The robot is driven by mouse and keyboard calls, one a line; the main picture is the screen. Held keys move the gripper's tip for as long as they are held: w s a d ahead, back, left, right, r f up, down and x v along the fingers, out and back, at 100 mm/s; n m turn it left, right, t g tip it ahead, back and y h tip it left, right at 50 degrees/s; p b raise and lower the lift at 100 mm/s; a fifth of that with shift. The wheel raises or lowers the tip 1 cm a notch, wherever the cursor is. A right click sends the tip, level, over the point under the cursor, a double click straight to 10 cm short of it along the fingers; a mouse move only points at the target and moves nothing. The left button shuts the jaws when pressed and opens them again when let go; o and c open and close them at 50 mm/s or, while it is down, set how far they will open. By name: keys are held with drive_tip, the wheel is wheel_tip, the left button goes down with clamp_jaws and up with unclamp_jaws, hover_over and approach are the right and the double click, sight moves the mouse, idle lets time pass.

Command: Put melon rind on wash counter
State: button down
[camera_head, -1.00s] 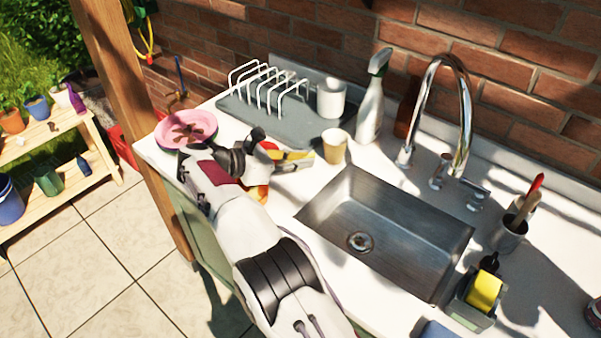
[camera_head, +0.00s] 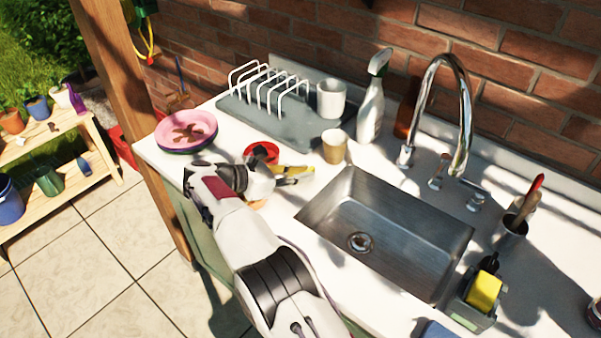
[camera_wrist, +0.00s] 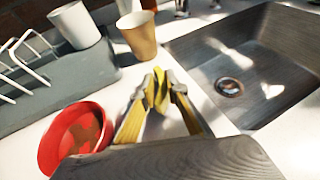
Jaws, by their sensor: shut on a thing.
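My gripper (camera_head: 302,174) is over the white counter (camera_head: 303,198), left of the sink, with its fingers pointing right. It is shut on a small yellow piece, which looks like the melon rind (camera_head: 297,169). In the wrist view the rind (camera_wrist: 159,90) shows between the fingertips of my gripper (camera_wrist: 163,95). I cannot tell whether the rind touches the counter. The steel sink (camera_head: 330,212) is right of my gripper, and it also shows in the wrist view (camera_wrist: 205,65).
A red bowl (camera_head: 262,151) with a brown stain is close behind my gripper. A tan cup (camera_head: 335,148) stands near the fingertips. Stained pink plates (camera_head: 203,122) are at the left end. A drying rack (camera_head: 240,103), white mug (camera_head: 331,98) and spray bottle (camera_head: 370,108) stand behind.

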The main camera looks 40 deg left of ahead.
drive_tip(key=shift+f, duration=0.2)
drive_tip(key=c, duration=2)
unclamp_jaws()
drive_tip(key=shift+v, duration=3.9)
drive_tip(key=shift+d+r, duration=0.1)
drive_tip(key=shift+r, duration=0.1)
